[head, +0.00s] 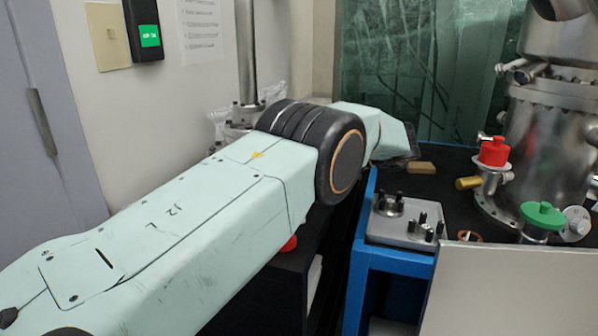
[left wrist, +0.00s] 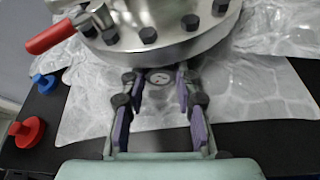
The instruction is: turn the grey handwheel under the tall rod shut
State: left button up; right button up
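The tall rod (head: 246,50) stands upright behind my left arm in the head view. Its flanged foot (head: 243,112) is partly covered by my arm. In the left wrist view a bolted round steel flange (left wrist: 160,38) fills the top. My left gripper (left wrist: 158,84) is open, its purple-padded fingers either side of a small grey round part (left wrist: 160,78) with a pale dial-like face below the flange. I cannot tell whether this part is the grey handwheel, or whether the fingers touch it. My left fingers are hidden in the head view. My right gripper is not in view.
A red-handled lever (left wrist: 50,37), a blue knob (left wrist: 44,83) and a red knob (left wrist: 27,132) lie left of the gripper. A blue-framed bench (head: 362,235) with a steel vessel (head: 545,145) stands right of my arm.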

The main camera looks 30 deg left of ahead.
pick_arm(q)
jog(key=o, duration=0.4)
dwell(0.3)
